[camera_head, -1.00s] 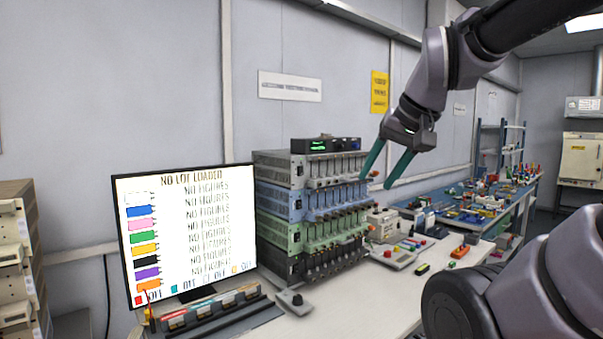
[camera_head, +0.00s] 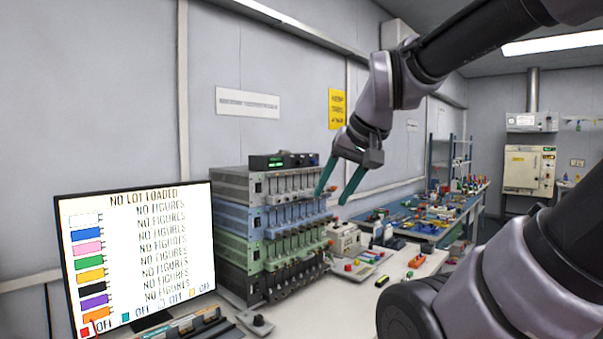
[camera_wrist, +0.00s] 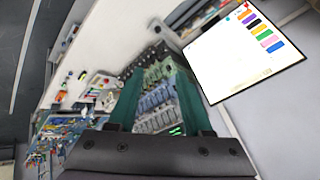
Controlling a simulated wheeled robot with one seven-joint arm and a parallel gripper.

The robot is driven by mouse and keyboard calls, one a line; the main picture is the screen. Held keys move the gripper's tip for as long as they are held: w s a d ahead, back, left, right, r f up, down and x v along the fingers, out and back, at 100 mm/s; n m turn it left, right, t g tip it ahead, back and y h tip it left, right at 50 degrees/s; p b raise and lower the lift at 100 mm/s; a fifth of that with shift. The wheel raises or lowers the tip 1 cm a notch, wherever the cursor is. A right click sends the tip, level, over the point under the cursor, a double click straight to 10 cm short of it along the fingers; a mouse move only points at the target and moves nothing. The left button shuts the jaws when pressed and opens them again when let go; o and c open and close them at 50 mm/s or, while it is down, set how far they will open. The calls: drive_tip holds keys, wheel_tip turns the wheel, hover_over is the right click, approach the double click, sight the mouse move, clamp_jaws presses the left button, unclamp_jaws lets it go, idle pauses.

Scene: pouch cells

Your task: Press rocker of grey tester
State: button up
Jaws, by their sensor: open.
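The grey tester (camera_head: 262,187) is the top unit of a stack of testers in the head view. Its front carries a row of clamps and a small switch at its left end; I cannot make out the rocker's position. Below it are a blue tester (camera_head: 238,219), a green tester (camera_head: 239,251) and a black tester (camera_head: 243,283). My gripper (camera_head: 335,199) has two green fingers, open and empty, in front of the right end of the stack, apart from it. In the wrist view the fingers (camera_wrist: 158,103) spread with the stack between and beyond them.
A monitor (camera_head: 140,255) reading "NO LOT LOADED" stands left of the stack. A small black box with a green display (camera_head: 266,162) sits on top. A keypad device (camera_head: 355,265) and small coloured parts lie on the white bench to the right.

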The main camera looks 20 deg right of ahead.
idle(0.4)
drive_tip(key=c, duration=0.5)
drive_tip(key=shift+w+r, duration=0.2)
drive_tip(key=shift+w, duration=0.05)
clamp_jaws()
drive_tip(key=w+d+r+m+y, duration=0.1)
drive_tip(key=w+m, duration=0.6)
drive_tip(key=w, duration=3.4)
drive_tip(key=shift+m+y, duration=0.4)
drive_tip(key=shift+y, duration=0.2)
drive_tip(key=shift+r, duration=0.1)
